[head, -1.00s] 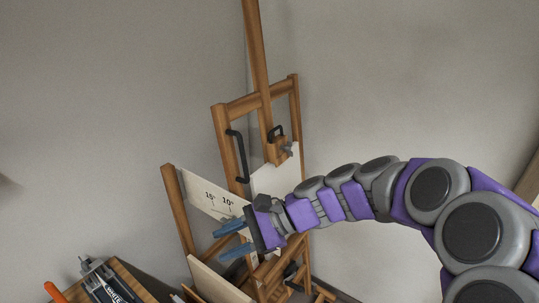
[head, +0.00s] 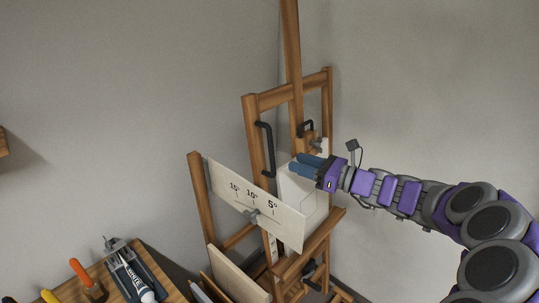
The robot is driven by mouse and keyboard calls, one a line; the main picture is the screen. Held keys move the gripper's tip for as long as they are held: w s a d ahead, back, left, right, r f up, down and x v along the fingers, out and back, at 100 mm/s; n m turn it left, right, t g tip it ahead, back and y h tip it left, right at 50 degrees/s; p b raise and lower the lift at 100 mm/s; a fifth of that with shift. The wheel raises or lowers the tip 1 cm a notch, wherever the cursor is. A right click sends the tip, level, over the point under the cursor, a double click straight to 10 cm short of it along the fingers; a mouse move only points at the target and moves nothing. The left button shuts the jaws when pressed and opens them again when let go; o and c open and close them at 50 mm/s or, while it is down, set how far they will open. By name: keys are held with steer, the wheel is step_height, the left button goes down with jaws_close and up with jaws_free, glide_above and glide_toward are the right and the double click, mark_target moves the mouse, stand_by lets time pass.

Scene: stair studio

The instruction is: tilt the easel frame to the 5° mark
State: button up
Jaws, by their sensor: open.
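The wooden easel frame (head: 252,132) stands near the wall corner, with a black handle (head: 267,149) on its left upright. A white scale board (head: 228,184) at its left shows the marks 15°, 10° and 5° (head: 272,206). A grey knob (head: 252,215) sits at the board's lower edge, below and between the 10° and 5° marks. My gripper (head: 302,164) is open, with its blue fingers pointing left in front of the white canvas (head: 299,194). It is to the right of the black handle and apart from it in the picture. The fingers hide part of the canvas.
A wooden table (head: 165,283) at the lower left holds a white paint tube (head: 133,277) and orange- and yellow-handled tools. Boards (head: 235,275) lean low beside the easel. A second black handle (head: 306,128) and a grey knob are on the central mast.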

mark_target(272, 153)
steer(key=b+x, duration=0.1)
steer(key=x, duration=0.9)
steer(key=shift+w+d, duration=0.1)
steer(key=shift+w+a, duration=0.1)
steer(key=shift+a, duration=0.25)
steer(key=shift+d, duration=0.45)
steer(key=c, duration=0.3)
steer(key=shift+r, duration=0.1)
steer(key=c, duration=0.3)
steer(key=shift+a, duration=0.2)
jaws_close()
